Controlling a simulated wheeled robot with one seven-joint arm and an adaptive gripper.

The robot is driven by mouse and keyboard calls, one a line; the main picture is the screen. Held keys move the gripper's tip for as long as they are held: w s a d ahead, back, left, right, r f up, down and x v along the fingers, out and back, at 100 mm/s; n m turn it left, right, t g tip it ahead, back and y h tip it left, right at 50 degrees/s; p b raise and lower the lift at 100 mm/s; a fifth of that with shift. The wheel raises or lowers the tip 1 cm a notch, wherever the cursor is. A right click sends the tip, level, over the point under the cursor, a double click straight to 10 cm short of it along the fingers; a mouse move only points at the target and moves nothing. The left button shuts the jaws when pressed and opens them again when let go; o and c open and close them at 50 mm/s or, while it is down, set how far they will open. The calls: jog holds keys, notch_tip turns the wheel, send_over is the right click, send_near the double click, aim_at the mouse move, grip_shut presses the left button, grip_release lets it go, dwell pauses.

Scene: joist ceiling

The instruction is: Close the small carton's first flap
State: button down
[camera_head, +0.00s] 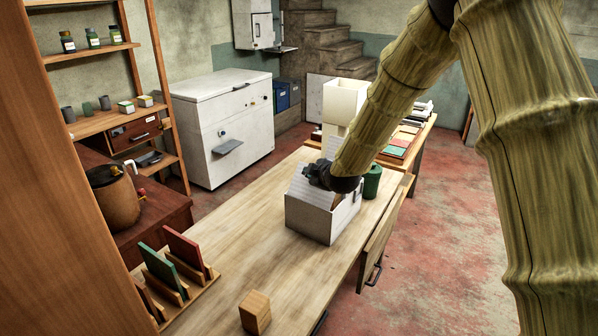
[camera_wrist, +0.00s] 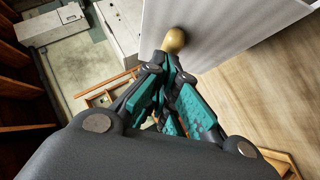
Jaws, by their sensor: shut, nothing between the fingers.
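The small carton (camera_head: 310,222) is an open white box on the long wooden table. A pale flap (camera_head: 299,187) stands up and tilts at its left side. My gripper (camera_head: 317,174) is at the top of the carton, close to this flap. In the wrist view my gripper (camera_wrist: 168,62) has its teal-padded fingers together and empty. My arm and gripper hide part of the carton's inside and far side.
A green canister (camera_head: 372,182) stands just right of the carton, and a white box-shaped object (camera_head: 343,100) stands behind. A wooden block (camera_head: 255,312) and a rack (camera_head: 190,292) with upright boards are at the near end. The table between them and the carton is clear.

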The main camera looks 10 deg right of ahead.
jog(key=shift+w+d+f+m+g+y+p, duration=0.15)
jog(key=shift+w+d+m+g+y+p, duration=0.25)
jog(key=shift+w+d+m+g+p, duration=0.35)
jog(key=shift+w+d+f+g+y, duration=0.35)
jog(key=shift+w+d+g+y, duration=0.1)
jog(key=shift+w+d, duration=0.1)
jog(key=shift+w+d+f+b, duration=0.55)
jog(key=shift+w+d+f, duration=0.25)
jog(key=shift+f, duration=0.15)
jog(key=shift+w+d+f+b, duration=0.5)
jog(key=shift+w+d+f, duration=0.25)
jog(key=shift+f, duration=0.15)
jog(key=shift+r, duration=0.1)
jog(key=shift+r+p, duration=0.45)
jog(key=shift+r, duration=0.3)
